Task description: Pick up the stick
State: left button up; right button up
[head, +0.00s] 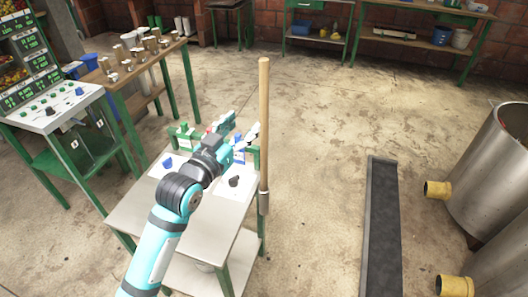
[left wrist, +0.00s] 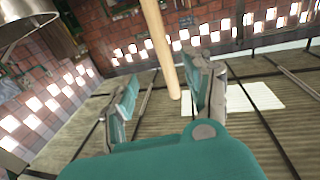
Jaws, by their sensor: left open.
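The stick (head: 264,110) is a long pale wooden pole, upright beside the right edge of a small metal table, with a grey metal sleeve at its lower end. My left gripper (head: 240,133) is open and empty, just left of the stick at about its mid-height. In the left wrist view, the stick (left wrist: 158,45) comes down from the top towards the gap between the open fingers (left wrist: 165,88). I cannot tell whether it is between them or beyond them; no grip on it shows. My right gripper is not in view.
The small table (head: 222,240) with knobs and green brackets lies under my left arm. A control panel (head: 45,112) and a wooden bench (head: 130,72) are at left. A dark channel (head: 381,230) and steel tanks (head: 490,175) are at right. Open floor lies behind.

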aim_at(262, 102)
pick_arm(q)
jog(key=p+x, duration=0.1)
jog(key=x, duration=0.6)
jog(key=shift+w+d, duration=0.15)
jog(key=shift+w, duration=0.25)
jog(key=shift+w+d+p, duration=0.1)
jog(key=shift+w+p, duration=0.2)
jog(key=shift+p, duration=0.05)
jog(key=p+x, duration=0.1)
jog(key=x, duration=0.2)
jog(key=shift+w+r, duration=0.15)
jog(key=shift+w, duration=0.1)
jog(key=shift+w+d, duration=0.2)
jog(key=shift+w, duration=0.25)
grip_shut()
